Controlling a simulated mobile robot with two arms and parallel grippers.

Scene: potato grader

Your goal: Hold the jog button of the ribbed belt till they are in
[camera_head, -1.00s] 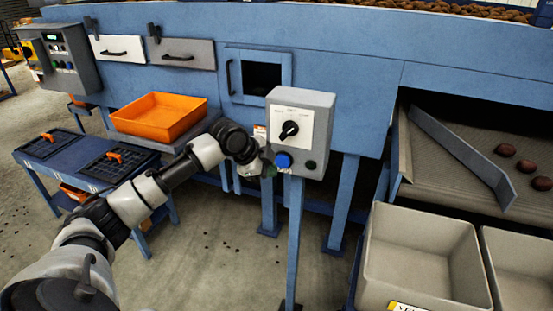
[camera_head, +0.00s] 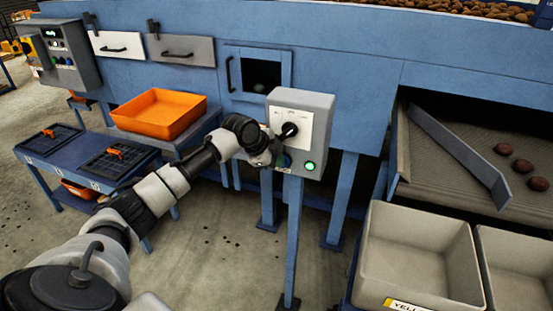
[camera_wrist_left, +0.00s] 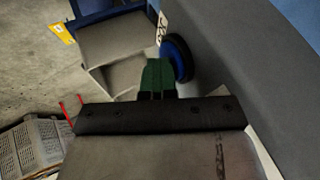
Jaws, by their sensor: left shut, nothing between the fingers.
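The jog control box (camera_head: 316,140) is a grey box on a blue post with a black rotary knob (camera_head: 289,130) and a lit green lamp (camera_head: 309,166). My left gripper (camera_head: 280,160) is shut and empty at the box's lower left, covering most of the blue button. In the left wrist view its green fingertips (camera_wrist_left: 158,78) are at the blue button (camera_wrist_left: 178,58); I cannot tell how far it is pressed. The ribbed belt (camera_head: 440,158) at right carries three reddish potatoes (camera_head: 521,166) to the right of a slanted blue-grey plate (camera_head: 460,155). My right gripper is out of view.
Beige bins (camera_head: 415,245) stand below the belt's front edge, one with a yellow label. An orange tray (camera_head: 160,112) sits at left beside a blue table (camera_head: 65,155). A hatch (camera_head: 258,75) in the blue machine wall is behind the box. Floor is clear in front.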

